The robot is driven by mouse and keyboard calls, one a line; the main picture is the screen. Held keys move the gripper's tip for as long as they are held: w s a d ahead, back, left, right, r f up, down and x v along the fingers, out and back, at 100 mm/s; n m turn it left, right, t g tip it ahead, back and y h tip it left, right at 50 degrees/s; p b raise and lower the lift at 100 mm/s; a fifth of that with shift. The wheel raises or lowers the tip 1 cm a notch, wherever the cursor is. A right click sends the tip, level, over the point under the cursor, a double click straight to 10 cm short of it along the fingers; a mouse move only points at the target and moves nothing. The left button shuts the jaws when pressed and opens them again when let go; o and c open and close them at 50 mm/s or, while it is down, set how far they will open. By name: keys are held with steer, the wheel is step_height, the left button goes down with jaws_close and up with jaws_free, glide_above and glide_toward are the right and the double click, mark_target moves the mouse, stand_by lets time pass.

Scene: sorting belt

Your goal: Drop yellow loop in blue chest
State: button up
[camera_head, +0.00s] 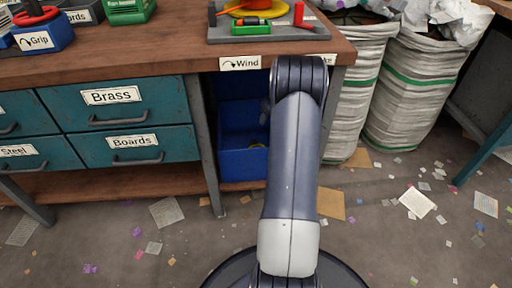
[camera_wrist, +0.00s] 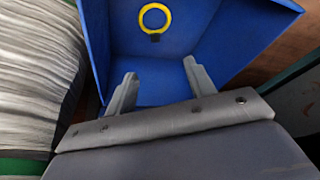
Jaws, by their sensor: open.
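The blue chest (camera_head: 240,163) stands on the low shelf under the workbench, partly hidden behind my arm. It fills the upper part of the wrist view (camera_wrist: 240,22). The yellow loop (camera_wrist: 141,18) is inside the chest, apart from my fingers, with a small dark piece at its lower edge. A small bit of yellow shows inside the chest in the head view. My gripper (camera_wrist: 160,68) is open and empty, its two fingers over the chest's interior. In the head view my gripper is mostly hidden by my arm.
The workbench top (camera_head: 160,42) overhangs the chest, with a "Wind" label (camera_head: 240,63) on its edge. Teal drawers (camera_head: 165,145) stand left. Striped sacks (camera_head: 405,95) stand right, one close beside the chest in the wrist view. Paper scraps litter the floor.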

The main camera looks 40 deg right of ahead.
steer(key=shift+s+b, duration=0.4)
steer(key=shift+s, duration=1.3)
steer(key=shift+w, duration=0.1)
steer(key=w+f, duration=0.2)
steer(key=w, duration=0.5)
steer(key=w+f+p, duration=0.1)
steer(key=w+f, duration=0.1)
steer(key=w, duration=0.4)
steer(key=shift+w+d+f+p, duration=0.15)
steer(key=shift+w+f+p, duration=0.15)
steer(key=shift+w, duration=0.05)
steer(key=shift+r, duration=0.1)
